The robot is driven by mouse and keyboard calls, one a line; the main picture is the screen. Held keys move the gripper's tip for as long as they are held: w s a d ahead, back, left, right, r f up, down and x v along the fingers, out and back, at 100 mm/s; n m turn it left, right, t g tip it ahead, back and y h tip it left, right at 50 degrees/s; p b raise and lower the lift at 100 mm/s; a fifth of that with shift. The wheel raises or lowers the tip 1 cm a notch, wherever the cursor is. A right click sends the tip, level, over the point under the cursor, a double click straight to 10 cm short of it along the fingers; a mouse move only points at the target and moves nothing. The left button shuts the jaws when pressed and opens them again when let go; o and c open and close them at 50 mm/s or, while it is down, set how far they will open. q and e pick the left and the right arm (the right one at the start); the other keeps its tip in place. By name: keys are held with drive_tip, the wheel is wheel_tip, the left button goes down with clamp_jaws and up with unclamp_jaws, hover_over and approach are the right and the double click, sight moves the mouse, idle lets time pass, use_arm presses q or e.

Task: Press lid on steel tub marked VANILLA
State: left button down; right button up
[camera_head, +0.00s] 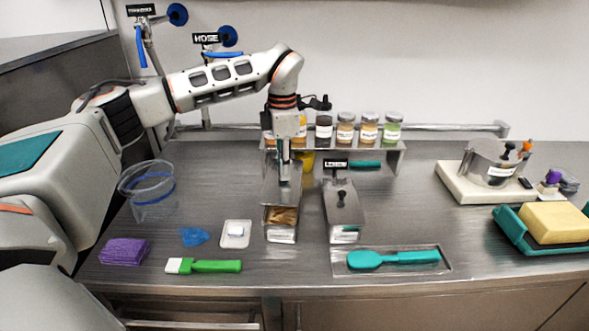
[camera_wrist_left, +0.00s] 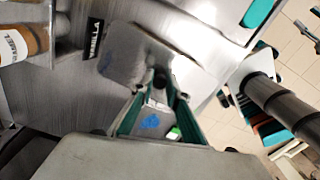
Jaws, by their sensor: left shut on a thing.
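My left gripper (camera_head: 284,172) is shut on the black knob (camera_wrist_left: 161,79) of a flat steel lid (camera_wrist_left: 148,53). In the head view this lid (camera_head: 283,187) shows as a steel plate tilted steeply over the open steel tub (camera_head: 282,237), whose brown contents show at the front. To its right a second steel tub (camera_head: 344,236) has a lid with a black knob on top. A black sign (camera_head: 335,163) stands behind it; it reads VANILLA in the left wrist view (camera_wrist_left: 92,38). The tubs' front labels are too small to read. My right gripper is not in view.
A jar shelf (camera_head: 375,146) stands behind the tubs. At left are a clear bucket (camera_head: 152,195), purple sponge (camera_head: 125,251), blue cloth (camera_head: 194,237), white dish (camera_head: 236,242) and green brush (camera_head: 215,267). A teal spatula (camera_head: 400,258) lies in front; a steel pot (camera_head: 485,166) stands right.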

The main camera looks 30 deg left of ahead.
use_arm(q)
wheel_tip(320, 180, down, 6)
drive_tip(key=shift+b, duration=0.3)
idle(0.3)
drive_tip(key=shift+f, duration=0.2)
idle(2.7)
drive_tip(key=c, duration=1.9)
unclamp_jaws()
drive_tip(key=o, duration=0.5)
drive_tip(key=shift+r, duration=0.1)
drive_tip(key=shift+r, duration=3.4)
drive_tip(key=shift+c, duration=0.5)
